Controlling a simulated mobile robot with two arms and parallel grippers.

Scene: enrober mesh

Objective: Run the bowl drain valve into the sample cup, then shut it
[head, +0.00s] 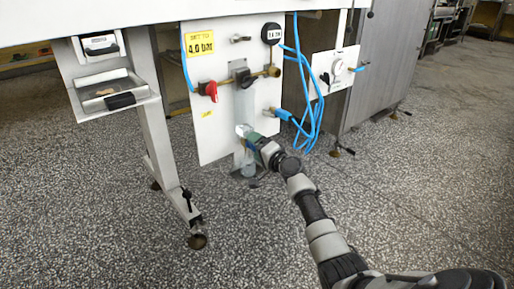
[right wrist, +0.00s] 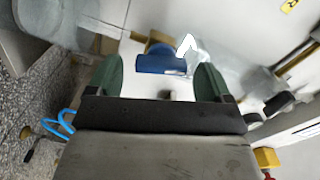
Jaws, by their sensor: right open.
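A blue drain valve handle (right wrist: 160,63) with a white arrow-like mark beside it sits on a brass-coloured fitting (right wrist: 158,40) in the right wrist view. My right gripper (right wrist: 158,78) is open, its green fingers on either side of the blue handle with visible gaps. In the head view my right gripper (head: 248,138) is low at the front of the white panel and covers the valve. My left gripper is not in view.
Blue hoses (head: 308,115) hang right of the gripper. A table leg (head: 160,130) stands left. The speckled floor in front is clear.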

